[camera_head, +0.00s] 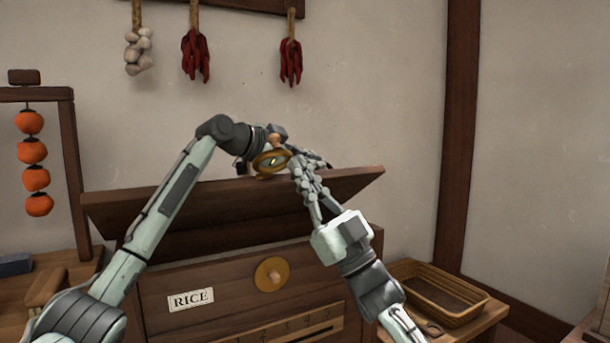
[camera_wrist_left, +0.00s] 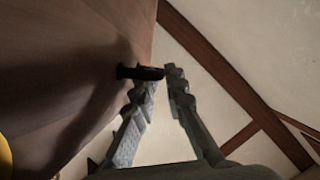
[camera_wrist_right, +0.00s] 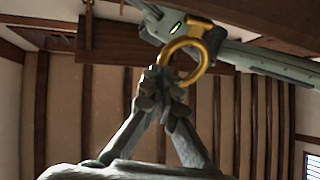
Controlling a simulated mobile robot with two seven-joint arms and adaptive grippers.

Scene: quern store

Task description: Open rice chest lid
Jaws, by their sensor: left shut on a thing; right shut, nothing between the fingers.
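The rice chest (camera_head: 235,282) stands ahead with a RICE label on its front. Its lid (camera_head: 130,208) is raised and tilted in the head view. My left gripper (camera_wrist_left: 165,80) is shut on a dark handle (camera_wrist_left: 138,72) that sticks out beside the brown lid surface in the left wrist view. In the head view its fingers are partly hidden. My right gripper (camera_wrist_right: 160,85) is shut and empty, raised in front of the lid. Its fingertips are close to a gold ring (camera_wrist_right: 195,58) beside my left arm. I cannot tell whether they touch, or what the ring is fixed to.
A round yellow plate with a knob (camera_head: 272,273) is on the chest front. A wicker tray (camera_head: 455,310) stands to the right. Garlic (camera_head: 138,52) and red chillies (camera_head: 195,56) hang above.

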